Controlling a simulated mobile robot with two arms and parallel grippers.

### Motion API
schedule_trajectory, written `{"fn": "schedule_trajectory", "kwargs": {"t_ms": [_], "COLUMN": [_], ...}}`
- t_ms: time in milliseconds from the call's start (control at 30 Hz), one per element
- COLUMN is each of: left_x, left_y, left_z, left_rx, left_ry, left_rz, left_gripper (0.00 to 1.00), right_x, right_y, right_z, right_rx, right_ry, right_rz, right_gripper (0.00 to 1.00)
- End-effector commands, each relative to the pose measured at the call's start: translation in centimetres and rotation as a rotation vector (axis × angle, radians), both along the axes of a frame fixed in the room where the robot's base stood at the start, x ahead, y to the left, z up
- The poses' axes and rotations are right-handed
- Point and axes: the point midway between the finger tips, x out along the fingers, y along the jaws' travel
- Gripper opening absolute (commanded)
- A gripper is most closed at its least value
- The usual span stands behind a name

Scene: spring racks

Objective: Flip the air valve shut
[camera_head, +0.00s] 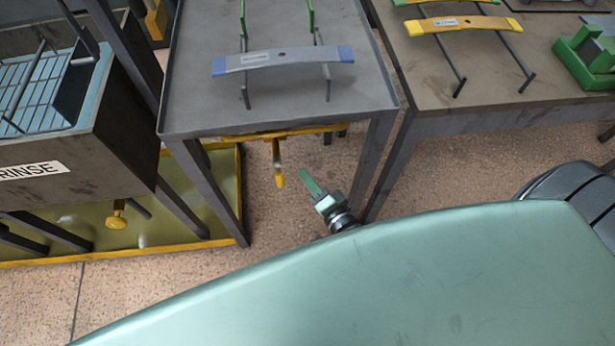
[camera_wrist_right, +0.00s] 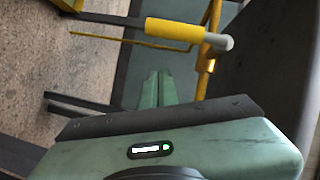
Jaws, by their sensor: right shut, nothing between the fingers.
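The air valve has a yellow lever handle (camera_head: 279,180) that hangs down below the front edge of the middle table, at the yellow pipe (camera_head: 300,133). In the right wrist view the yellow handle (camera_wrist_right: 175,30) lies across the top, joined to a grey pivot end (camera_wrist_right: 222,42) beside the yellow pipe (camera_wrist_right: 207,75). My right gripper (camera_head: 304,174) has green fingers, shut and empty, just right of the handle in the head view. In the right wrist view its fingertips (camera_wrist_right: 157,75) point toward the handle, with a visible gap. My left gripper is not in view.
The grey table (camera_head: 185,95) above bears a grey-blue spring leaf (camera_head: 300,59) on rods. A rinse tank (camera_head: 125,120) and a yellow knob (camera_head: 116,218) are at left. Another table (camera_head: 430,105) stands right. Table legs flank the valve; the floor (camera_head: 270,225) below is clear.

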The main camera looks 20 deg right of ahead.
Motion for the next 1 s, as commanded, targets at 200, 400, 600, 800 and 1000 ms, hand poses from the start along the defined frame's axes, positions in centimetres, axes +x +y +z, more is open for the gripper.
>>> {"fn": "schedule_trajectory", "kwargs": {"t_ms": [200, 400, 600, 800, 1000], "left_x": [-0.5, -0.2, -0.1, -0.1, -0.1], "left_y": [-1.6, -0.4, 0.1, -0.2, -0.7], "left_z": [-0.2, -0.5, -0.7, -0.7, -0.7], "left_rx": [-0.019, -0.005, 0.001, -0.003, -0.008], "left_ry": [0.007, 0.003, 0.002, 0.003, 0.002], "left_rz": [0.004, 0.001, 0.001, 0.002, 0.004], "left_gripper": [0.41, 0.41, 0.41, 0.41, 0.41], "right_x": [-2.9, -6.3, -9.0, -9.8, -9.8], "right_y": [-0.6, -1.2, -1.6, -1.7, -1.8], "right_z": [-0.1, -0.1, -0.1, 0.1, 0.1], "right_rx": [0.0, -0.002, 0.0, 0.0, 0.0], "right_ry": [0.002, 0.002, 0.001, -0.003, -0.003], "right_rz": [0.0, 0.001, 0.0, -0.001, -0.001], "right_gripper": [0.0, 0.0, 0.0, 0.0, 0.0]}}
